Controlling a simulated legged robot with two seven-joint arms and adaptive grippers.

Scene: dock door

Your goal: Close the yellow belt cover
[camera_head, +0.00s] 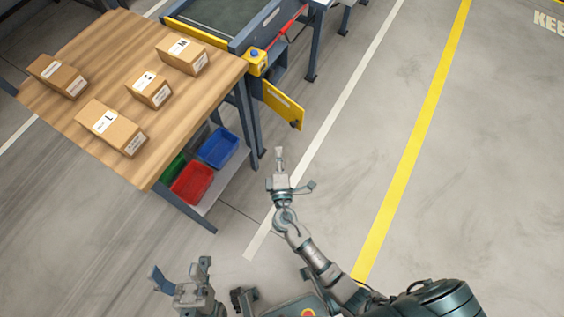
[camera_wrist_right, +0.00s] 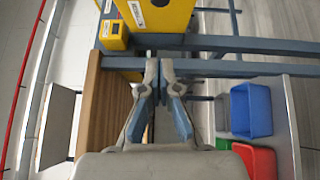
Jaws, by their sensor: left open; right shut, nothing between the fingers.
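The yellow belt cover (camera_head: 283,104) is a flat panel with a label and a small dark knob near its far corner. It stands swung out from the conveyor end, above the floor. It also shows at the top of the right wrist view (camera_wrist_right: 160,14). My right gripper (camera_head: 279,152) is shut and empty, a little below and apart from the cover in the head view. Its fingertips (camera_wrist_right: 159,66) are together in the wrist view. My left gripper (camera_head: 181,270) is open and empty at the bottom left, away from the cover.
A yellow box with a blue button (camera_head: 256,62) sits at the corner of the conveyor (camera_head: 222,15). A wooden table (camera_head: 100,62) with several cartons stands left. Red (camera_head: 192,183) and blue (camera_head: 218,147) bins are on its lower shelf. The floor to the right is clear.

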